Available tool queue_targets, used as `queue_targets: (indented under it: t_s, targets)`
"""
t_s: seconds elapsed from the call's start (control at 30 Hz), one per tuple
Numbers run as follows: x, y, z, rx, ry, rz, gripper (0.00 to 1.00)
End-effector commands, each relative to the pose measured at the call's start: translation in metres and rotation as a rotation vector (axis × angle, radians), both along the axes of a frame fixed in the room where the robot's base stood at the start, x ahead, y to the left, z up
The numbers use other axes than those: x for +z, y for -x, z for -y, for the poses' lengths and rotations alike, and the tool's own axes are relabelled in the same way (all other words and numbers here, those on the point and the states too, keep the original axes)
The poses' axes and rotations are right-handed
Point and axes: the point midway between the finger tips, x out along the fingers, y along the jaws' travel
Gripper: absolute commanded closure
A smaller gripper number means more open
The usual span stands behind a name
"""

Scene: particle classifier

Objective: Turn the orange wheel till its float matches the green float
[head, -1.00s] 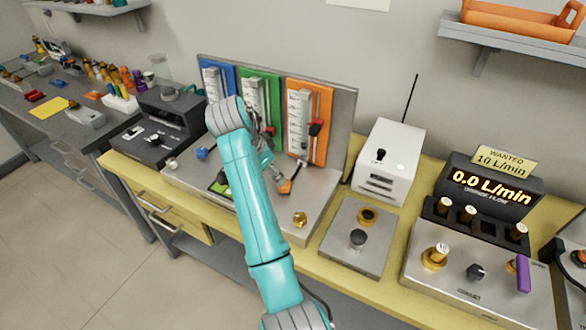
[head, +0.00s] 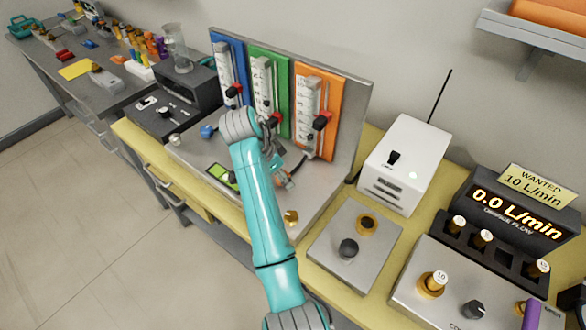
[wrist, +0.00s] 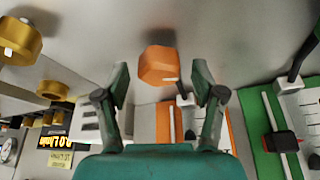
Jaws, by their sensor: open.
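The orange wheel (wrist: 158,66) is a small faceted knob in the wrist view, between my fingers with gaps at both sides. In the head view my gripper (head: 282,172) is low over the base in front of the orange panel (head: 330,85) and mostly hides the wheel. My gripper (wrist: 161,78) is open there too. A red-and-black piece (head: 321,122) sits on the orange panel's gauge. The green panel (head: 284,72) has a similar red piece (wrist: 285,140), partly behind my arm in the head view. The exact float heights are too small to read.
A blue panel (head: 232,55) stands left of the green one. A white box with an antenna (head: 405,160) stands to the right. A brass knob (head: 291,217) is near the base's front edge. A display (head: 515,205) reads 0.0 L/min, under a WANTED 10 L/min sign (head: 538,185).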

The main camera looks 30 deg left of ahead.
Motion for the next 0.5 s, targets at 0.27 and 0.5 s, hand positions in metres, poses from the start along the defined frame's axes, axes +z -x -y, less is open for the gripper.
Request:
queue_targets:
  t_s: [0.27, 0.5]
  targets:
    - [-0.0039, 0.0035, -0.0018, 0.000, -0.001, 0.000, 0.32]
    - [-0.0038, 0.0032, -0.0016, 0.000, -0.001, 0.000, 0.67]
